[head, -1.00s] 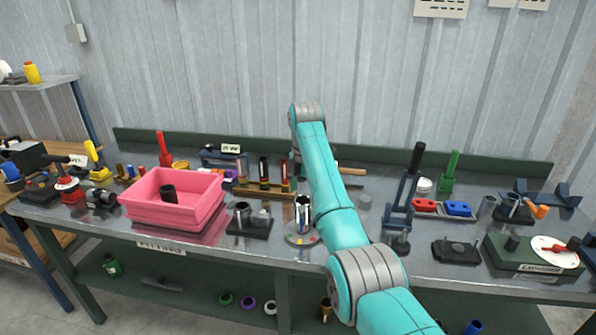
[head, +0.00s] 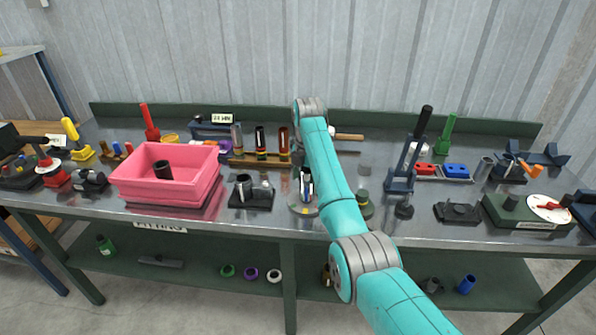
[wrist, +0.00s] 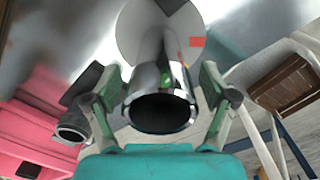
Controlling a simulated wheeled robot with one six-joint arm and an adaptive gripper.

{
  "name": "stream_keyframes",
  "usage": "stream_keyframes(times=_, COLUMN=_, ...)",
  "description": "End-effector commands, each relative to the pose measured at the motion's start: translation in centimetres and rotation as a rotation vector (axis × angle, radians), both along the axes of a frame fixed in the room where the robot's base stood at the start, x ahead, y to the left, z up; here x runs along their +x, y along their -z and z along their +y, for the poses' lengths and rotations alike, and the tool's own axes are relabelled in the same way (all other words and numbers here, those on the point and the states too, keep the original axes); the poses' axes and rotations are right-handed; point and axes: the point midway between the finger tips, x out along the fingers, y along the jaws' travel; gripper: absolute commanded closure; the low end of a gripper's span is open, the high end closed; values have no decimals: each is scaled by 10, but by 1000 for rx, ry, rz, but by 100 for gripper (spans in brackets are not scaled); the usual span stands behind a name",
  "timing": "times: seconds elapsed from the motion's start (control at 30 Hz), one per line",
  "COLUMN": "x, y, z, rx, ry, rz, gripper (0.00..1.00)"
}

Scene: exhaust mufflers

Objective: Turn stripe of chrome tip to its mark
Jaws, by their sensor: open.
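The chrome tip (head: 306,188) stands upright on a pale round disc (head: 296,210) near the bench's front edge. In the wrist view the chrome tip (wrist: 160,78) shows its dark open mouth toward the camera, with the disc (wrist: 132,30) behind it. A red patch shows at the disc's right side, and a dark wedge at its top. Small green and reddish-yellow spots show on the tip's wall; I cannot tell which is the stripe. My gripper (wrist: 160,92) is open, one finger each side of the tip, with gaps visible. In the head view my gripper is hard to make out.
A black fixture (head: 250,193) with a dark cylinder stands just left of the disc. The pink bin (head: 165,187) is farther left. A blue lever press (head: 402,178) stands to the right. Tube samples on a wooden rack (head: 258,160) stand behind.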

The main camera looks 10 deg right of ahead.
Motion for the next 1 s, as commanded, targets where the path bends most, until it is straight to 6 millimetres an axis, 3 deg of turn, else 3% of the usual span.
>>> stream_keyframes(times=0.43, x=-1, y=10, z=-7, rx=1, ry=0, rz=-1, gripper=16)
stream_keyframes(times=0.47, x=-1, y=11, z=-7, rx=0, ry=0, rz=0, gripper=19)
stream_keyframes(times=0.7, x=-1, y=10, z=-7, rx=0, ry=0, rz=0, gripper=79)
stream_keyframes(times=1.0, x=-1, y=10, z=-7, rx=0, ry=-86, rz=0, gripper=80)
